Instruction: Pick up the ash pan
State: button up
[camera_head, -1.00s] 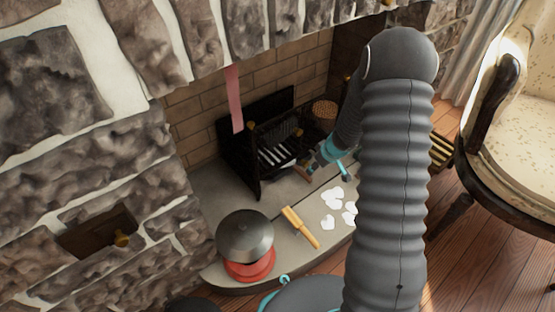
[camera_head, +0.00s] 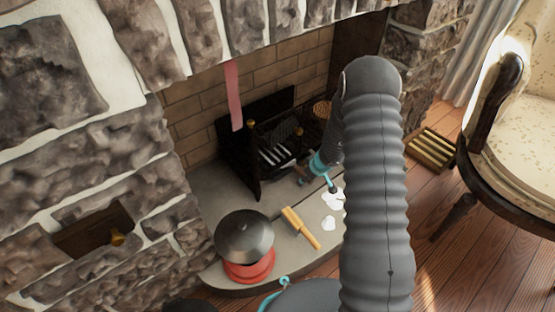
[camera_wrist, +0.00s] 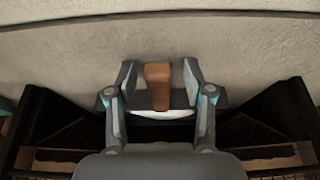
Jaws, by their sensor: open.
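A brown handle (camera_wrist: 158,84) shows in the wrist view between the two pads of my gripper (camera_wrist: 160,90), with gaps at both sides. It looks like the ash pan's handle; the pan itself is mostly hidden. In the head view a small brown handle (camera_head: 302,171) sticks out at the front of the black fire grate (camera_head: 262,150). My gripper (camera_head: 317,183) is open around or just beside it, low over the hearth. My arm covers part of this area.
A yellow-handled brush (camera_head: 301,228) and pale, flat pieces (camera_head: 329,223) lie on the stone hearth. A grey-lidded red pot (camera_head: 246,250) stands front left. A pink strip (camera_head: 234,95) hangs before the firebox. An armchair (camera_head: 530,150) stands right, near a slatted floor vent (camera_head: 432,150).

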jog(key=shift+c, duration=0.2)
grip_shut()
jog(key=shift+r, duration=0.15)
